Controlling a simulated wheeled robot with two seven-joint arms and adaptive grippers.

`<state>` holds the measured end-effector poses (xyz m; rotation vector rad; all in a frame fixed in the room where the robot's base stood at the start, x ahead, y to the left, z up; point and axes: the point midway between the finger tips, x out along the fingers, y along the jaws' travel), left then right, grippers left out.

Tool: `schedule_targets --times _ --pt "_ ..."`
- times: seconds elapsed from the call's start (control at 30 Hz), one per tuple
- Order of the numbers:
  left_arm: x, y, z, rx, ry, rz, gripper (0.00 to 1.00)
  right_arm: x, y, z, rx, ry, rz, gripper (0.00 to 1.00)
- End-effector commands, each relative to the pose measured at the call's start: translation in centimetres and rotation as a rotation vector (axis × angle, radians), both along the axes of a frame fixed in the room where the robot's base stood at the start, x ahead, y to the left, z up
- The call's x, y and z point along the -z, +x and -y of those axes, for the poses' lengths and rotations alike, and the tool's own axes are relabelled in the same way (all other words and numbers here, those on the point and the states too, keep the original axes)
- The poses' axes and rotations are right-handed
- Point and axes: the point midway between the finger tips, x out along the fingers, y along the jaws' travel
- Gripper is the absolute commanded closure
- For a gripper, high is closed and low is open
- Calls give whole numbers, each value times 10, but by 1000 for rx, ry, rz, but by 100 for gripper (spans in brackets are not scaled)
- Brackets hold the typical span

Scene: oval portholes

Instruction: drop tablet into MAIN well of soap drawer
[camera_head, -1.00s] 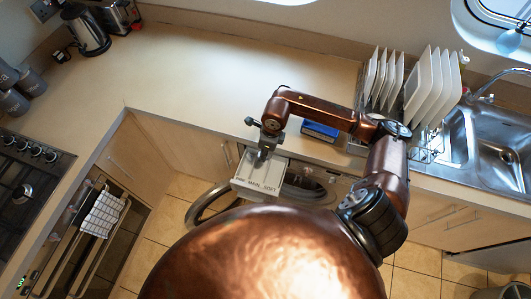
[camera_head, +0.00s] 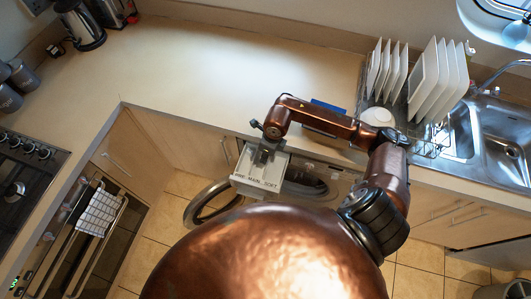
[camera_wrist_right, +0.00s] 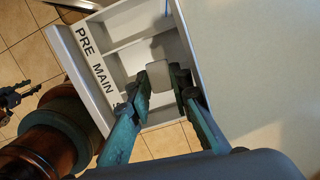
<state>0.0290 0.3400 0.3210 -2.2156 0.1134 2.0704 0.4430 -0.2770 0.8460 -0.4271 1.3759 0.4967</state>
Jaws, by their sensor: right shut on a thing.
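The soap drawer (camera_head: 258,187) is pulled out below the counter edge in the head view. My right gripper (camera_head: 263,155) points down over the drawer. In the wrist view its two fingers (camera_wrist_right: 162,84) are shut on a pale grey tablet (camera_wrist_right: 158,75). The tablet appears over the wells near the MAIN label; its height above them is unclear. The fingers hide the lower wells. A teal-fingered gripper (camera_wrist_right: 20,98), apparently my left, shows small at the wrist view's left edge.
The open round washer door (camera_head: 205,205) stands below the drawer. A blue box (camera_head: 328,104) lies on the counter behind my right arm. A plate rack (camera_head: 385,75) and sink (camera_head: 490,140) are at right. The counter (camera_head: 200,70) left of the arm is clear.

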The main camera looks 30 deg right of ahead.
Motion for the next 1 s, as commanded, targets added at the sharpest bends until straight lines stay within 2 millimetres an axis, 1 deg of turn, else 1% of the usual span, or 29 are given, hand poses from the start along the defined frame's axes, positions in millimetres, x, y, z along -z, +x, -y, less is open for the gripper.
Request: schedule_targets --times 0.23,0.27,0.53,0.57,1.0 --pt "0 0 0 0 0 0 60 1 0 0 0 0 1 97" --pt "0 0 0 0 0 0 60 1 0 0 0 0 1 81" --pt "0 0 0 0 0 1 60 0 1 1 0 -1 2 62" --pt "0 0 0 0 0 1 60 0 1 1 1 -2 2 61" --pt "0 0 -1 0 1 0 60 -1 3 4 5 -7 7 61"
